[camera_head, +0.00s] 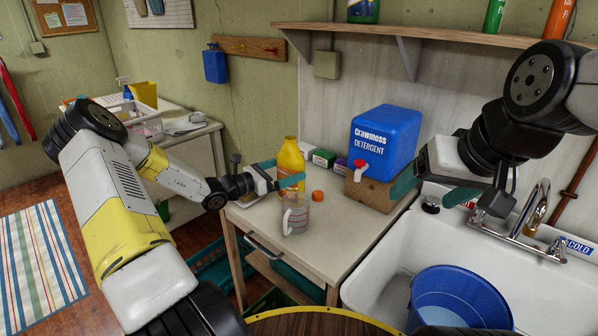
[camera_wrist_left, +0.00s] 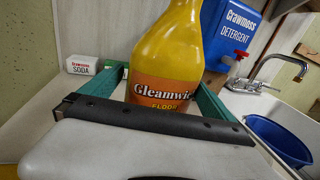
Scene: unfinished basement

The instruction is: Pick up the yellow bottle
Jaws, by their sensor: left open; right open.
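The yellow bottle (camera_head: 290,153) stands upright on the small wooden table, towards its back left. In the left wrist view the bottle (camera_wrist_left: 168,55) is large and close, with an orange "Gleamwic... Floor" label; its top is cut off. My left gripper (camera_head: 279,172) is open at the bottle. Its teal fingers stand on either side of the bottle in the wrist view (camera_wrist_left: 162,97). I cannot tell whether either finger touches it. My right gripper (camera_head: 432,188) is open and empty in front of the blue detergent container, near the sink.
Small boxes (camera_head: 324,158) and the blue detergent container (camera_head: 386,138) on a wooden block stand behind. A sink (camera_head: 395,250) with a blue bucket (camera_head: 459,297) is right.

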